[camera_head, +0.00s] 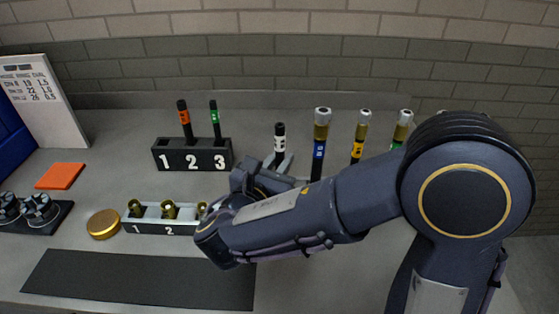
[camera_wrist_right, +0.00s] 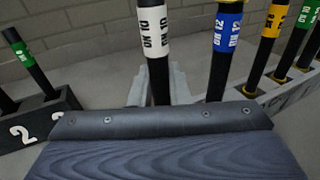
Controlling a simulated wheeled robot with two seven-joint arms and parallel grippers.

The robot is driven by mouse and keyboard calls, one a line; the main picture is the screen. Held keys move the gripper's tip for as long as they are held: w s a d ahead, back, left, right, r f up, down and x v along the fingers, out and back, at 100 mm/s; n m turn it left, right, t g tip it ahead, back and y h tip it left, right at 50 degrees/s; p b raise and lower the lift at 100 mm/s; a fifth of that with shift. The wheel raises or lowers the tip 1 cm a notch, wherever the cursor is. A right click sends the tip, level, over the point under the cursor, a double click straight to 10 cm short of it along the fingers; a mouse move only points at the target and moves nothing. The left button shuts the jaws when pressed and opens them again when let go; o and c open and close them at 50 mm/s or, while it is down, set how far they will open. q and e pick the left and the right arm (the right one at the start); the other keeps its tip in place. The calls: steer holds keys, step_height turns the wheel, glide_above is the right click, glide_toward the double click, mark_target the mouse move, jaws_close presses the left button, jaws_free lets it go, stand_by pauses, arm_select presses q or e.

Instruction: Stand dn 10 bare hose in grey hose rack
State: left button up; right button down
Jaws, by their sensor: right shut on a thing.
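The DN 10 hose is a black bare hose with a white label (camera_head: 279,137), upright in the head view; it also shows in the right wrist view (camera_wrist_right: 154,40). My right gripper (camera_head: 278,164) is shut on it below the label, with its pale fingers (camera_wrist_right: 160,92) on either side. The hose's lower end is hidden. A light grey rack (camera_wrist_right: 262,101) shows at right in the wrist view, mostly hidden by my arm in the head view. A dark rack (camera_head: 158,165) marked 1, 2, 3 holds orange-labelled and green-labelled bare hoses at 2 and 3. No hose stands at 1.
Hoses with metal ends and blue (camera_head: 319,145), yellow (camera_head: 360,138) and green (camera_head: 402,130) labels stand right of the held hose. A numbered tray of brass fittings (camera_head: 160,229), a gold disc (camera_head: 103,224) and a dark mat (camera_head: 140,281) lie at left front.

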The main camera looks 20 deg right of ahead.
steer(key=c, duration=1.3)
jaws_free()
steer(key=shift+f, duration=0.15)
steer(key=v, duration=0.7)
steer(key=shift+s+a, duration=0.25)
steer(key=shift+s, duration=0.05)
